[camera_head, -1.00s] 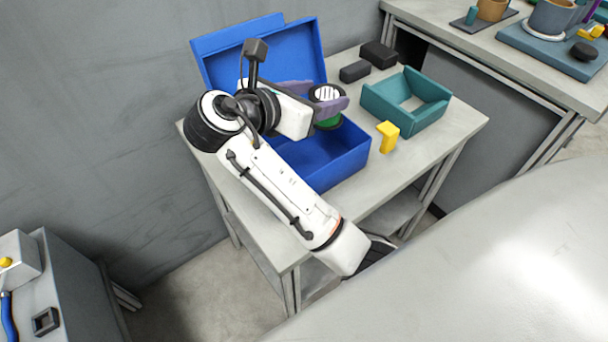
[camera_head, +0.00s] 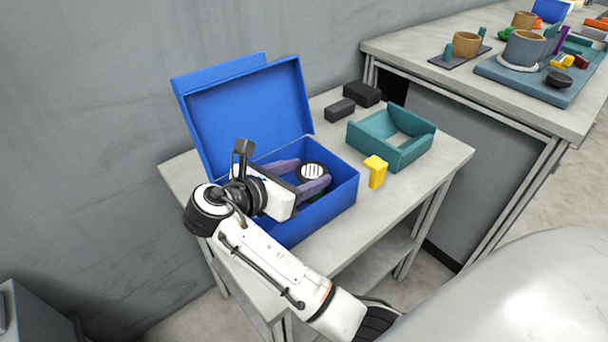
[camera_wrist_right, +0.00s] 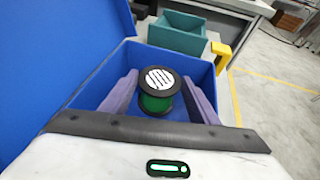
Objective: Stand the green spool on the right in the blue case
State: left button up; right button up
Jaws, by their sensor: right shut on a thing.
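The green spool (camera_head: 318,196), with black flanges and a white slotted top, is upright inside the open blue case (camera_head: 335,207). In the wrist view the green spool (camera_wrist_right: 156,103) stands between two purple fingers, low within the case walls (camera_wrist_right: 207,72). My right gripper (camera_head: 312,174) reaches down into the case and is shut on the spool. The spool's bottom is hidden, so I cannot tell if it touches the case floor. My left gripper is not in view.
The case's raised lid (camera_head: 250,110) stands behind the arm. A yellow block (camera_head: 376,172) and a teal open box (camera_head: 402,154) sit to the right. Two dark blocks (camera_head: 340,110) lie at the back. The table's front right (camera_head: 410,195) is clear.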

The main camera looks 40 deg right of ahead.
jog(key=o, duration=1.2)
jog(key=shift+o, duration=0.2)
jog(key=shift+a+r, duration=0.2)
jog(key=shift+a, duration=0.1)
jog(key=p+v, duration=0.1)
jog(key=v, duration=0.6)
jog(key=shift+s+f, duration=0.1)
